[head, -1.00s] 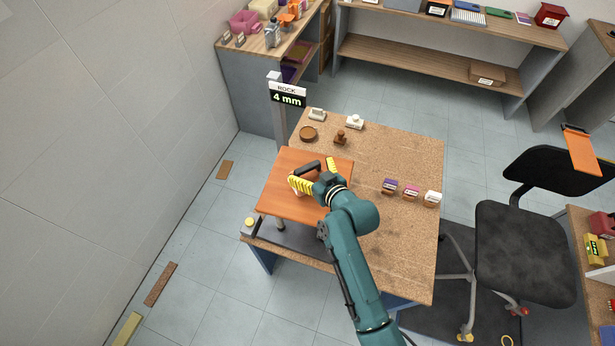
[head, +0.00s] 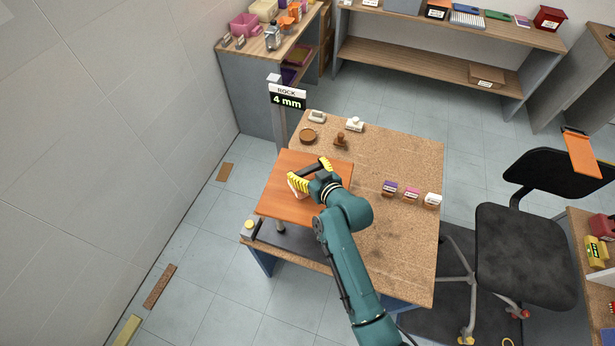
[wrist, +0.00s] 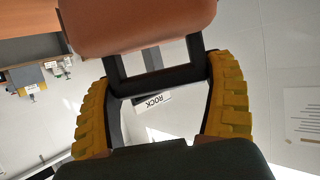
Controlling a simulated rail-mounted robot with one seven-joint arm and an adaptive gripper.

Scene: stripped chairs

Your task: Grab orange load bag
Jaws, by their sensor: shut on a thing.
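An orange body with rounded corners, which looks like the load bag (wrist: 137,25), fills the top of the wrist view. A black frame like a handle (wrist: 158,82) joins it and sits between my yellow fingers. My gripper (head: 309,174) is over an orange-brown board (head: 280,204) on the cork-topped table, with its fingers closed on the handle. In the head view the bag cannot be told apart from the board and my gripper. I cannot tell whether the bag touches the board.
A post with a sign reading ROCK 4 mm (head: 287,96) stands just behind the board. Small stamps and blocks (head: 411,191) stand at the table's right and back. A black chair (head: 525,245) is at the right. The table's front right is clear.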

